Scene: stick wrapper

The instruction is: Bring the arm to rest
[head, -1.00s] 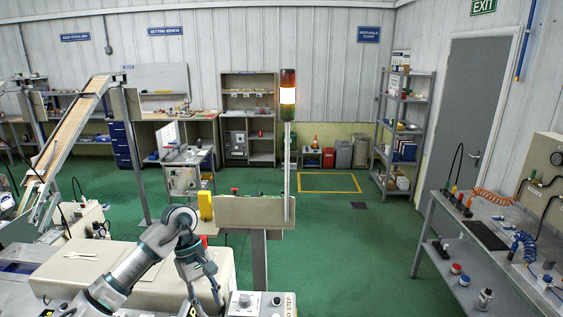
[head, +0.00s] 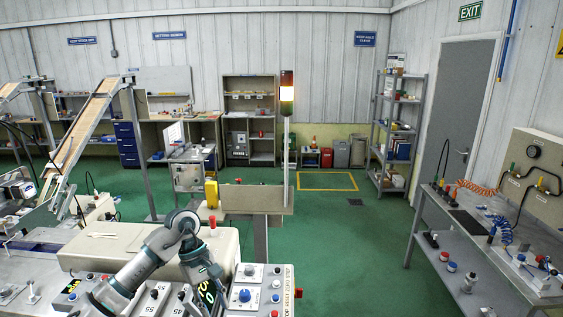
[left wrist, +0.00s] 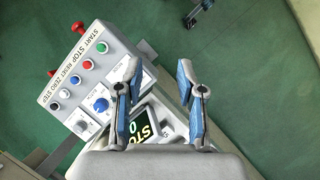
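My left arm (head: 148,262) comes in from the lower left of the head view, bends at a round joint and points down over the control panel. My left gripper (left wrist: 158,75) shows in the left wrist view with its two blue-padded fingers apart and nothing between them. In the head view the wrist end hangs over the panel's display, and the fingertips are hard to make out. The control panel (head: 264,272) has a blue knob and several buttons. In the left wrist view the panel (left wrist: 72,103) lies left of and below the fingers. My right gripper is not recognisable.
A beige cover (head: 85,258) lies behind and left of the arm. A post with a signal lamp (head: 287,95) stands behind the panel. A grey workbench (head: 480,240) is on the right. Green floor (head: 350,260) is clear between panel and bench.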

